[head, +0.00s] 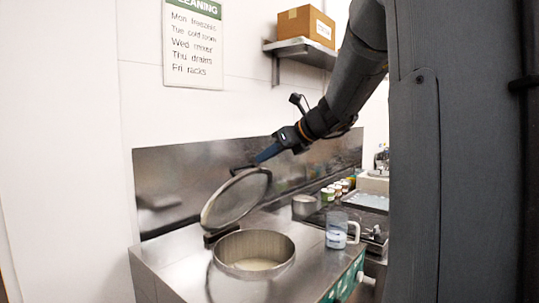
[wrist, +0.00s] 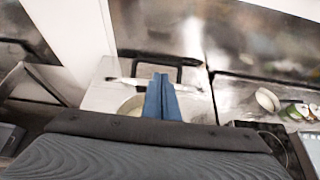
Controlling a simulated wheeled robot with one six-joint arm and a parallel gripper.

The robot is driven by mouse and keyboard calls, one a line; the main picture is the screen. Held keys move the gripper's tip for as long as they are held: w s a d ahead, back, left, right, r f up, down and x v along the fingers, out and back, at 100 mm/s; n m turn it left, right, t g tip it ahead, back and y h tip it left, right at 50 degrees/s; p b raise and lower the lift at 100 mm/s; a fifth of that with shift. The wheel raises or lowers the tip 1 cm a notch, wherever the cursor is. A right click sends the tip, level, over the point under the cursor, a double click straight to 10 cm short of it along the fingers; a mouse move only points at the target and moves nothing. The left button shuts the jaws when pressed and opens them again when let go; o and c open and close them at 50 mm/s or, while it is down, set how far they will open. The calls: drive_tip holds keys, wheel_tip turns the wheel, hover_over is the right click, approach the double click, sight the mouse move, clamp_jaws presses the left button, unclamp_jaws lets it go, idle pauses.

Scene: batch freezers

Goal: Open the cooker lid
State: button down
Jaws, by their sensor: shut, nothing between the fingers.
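The cooker lid (head: 236,198) is a round metal disc, tilted steeply up on its hinge at the rear left of the cooker. The round cooker opening (head: 254,250) below it is uncovered, with pale contents inside. My gripper (head: 259,159) has blue fingers and is above the lid's upper edge, close to the dark lid handle (head: 243,169). In the wrist view the fingers (wrist: 161,78) are together with nothing between them. The black handle frame (wrist: 188,62) appears just beyond their tips; I cannot tell whether they touch it.
A clear measuring jug (head: 337,231) stands on the counter right of the cooker. A metal pot (head: 304,206) and several small tubs stand farther back. The steel backsplash (head: 190,180) rises behind the lid.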

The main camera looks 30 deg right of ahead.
drive_tip(key=p+x, duration=0.1)
drive_tip(key=x, duration=0.5)
drive_tip(key=shift+w+a+f, duration=0.15)
drive_tip(key=w+a+r+p, duration=0.2)
drive_tip(key=w+p, duration=0.1)
drive_tip(key=w, duration=0.2)
drive_tip(key=w+a+r+p, duration=0.1)
drive_tip(key=w+a+p, duration=0.1)
drive_tip(key=w, duration=0.3)
drive_tip(key=shift+w+a+r+p, duration=0.25)
drive_tip(key=shift+w+r+p, duration=0.15)
drive_tip(key=shift+p, duration=0.05)
